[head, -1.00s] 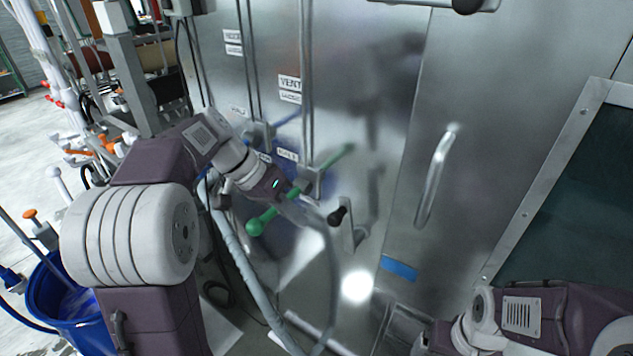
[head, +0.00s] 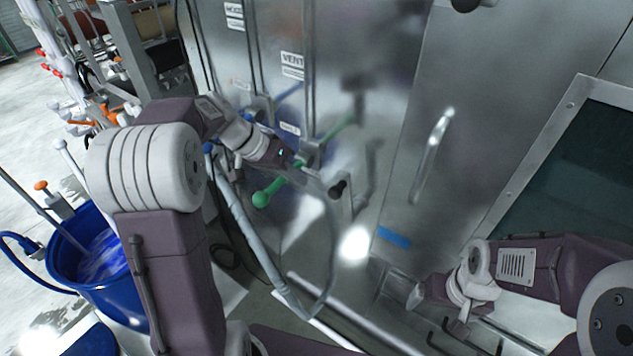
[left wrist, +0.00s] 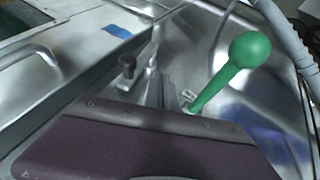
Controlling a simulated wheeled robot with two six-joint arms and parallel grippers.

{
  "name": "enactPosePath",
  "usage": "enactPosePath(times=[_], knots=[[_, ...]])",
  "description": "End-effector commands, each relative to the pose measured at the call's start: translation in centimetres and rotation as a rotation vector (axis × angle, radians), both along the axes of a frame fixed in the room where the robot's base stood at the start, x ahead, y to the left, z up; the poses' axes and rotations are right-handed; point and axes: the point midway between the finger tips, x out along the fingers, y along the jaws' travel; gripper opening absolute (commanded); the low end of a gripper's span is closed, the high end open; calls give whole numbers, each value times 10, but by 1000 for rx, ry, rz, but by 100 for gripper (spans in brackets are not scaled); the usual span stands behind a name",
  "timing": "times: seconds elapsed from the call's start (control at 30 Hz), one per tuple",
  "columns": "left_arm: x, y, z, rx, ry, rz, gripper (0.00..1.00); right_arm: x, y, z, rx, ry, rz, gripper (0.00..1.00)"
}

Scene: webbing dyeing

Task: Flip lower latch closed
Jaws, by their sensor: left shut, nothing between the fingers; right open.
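The lower latch (head: 338,188) is a short lever with a black knob, low on the steel door edge. In the left wrist view its dark knob (left wrist: 126,66) stands up just beyond my gripper. My left gripper (head: 302,168) is shut and empty, left of the knob and beside a green-handled lever (head: 262,199). The green ball (left wrist: 249,50) shows large in the left wrist view. Contact between my fingers and the latch cannot be told; my gripper body hides the area below. My right gripper (head: 415,292) is open at lower right, away from the latch.
A steel door with a handle (head: 430,155) and a blue label (head: 393,237) is right of the latch. A grey hose (head: 250,235) loops below my left gripper. A blue bucket (head: 95,292) stands at left. Another black knob (head: 466,4) is at the top edge.

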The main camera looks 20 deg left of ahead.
Motion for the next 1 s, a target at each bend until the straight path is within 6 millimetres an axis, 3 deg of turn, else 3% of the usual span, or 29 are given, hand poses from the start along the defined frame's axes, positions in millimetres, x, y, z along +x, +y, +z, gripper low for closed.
enactPosePath(times=[0.1, 0.33, 1.0], knots=[[5, -15, -14, 0, 3, -3, 0, 0, 0, 11, 0, 0, 0, 94], [0, -45, -14, 0, 0, -2, 0, 0, 0, 26, 0, 0, 0, 94], [-1, -51, -14, 40, -16, -1, 0, 0, 0, 26, 0, 0, 0, 94]])
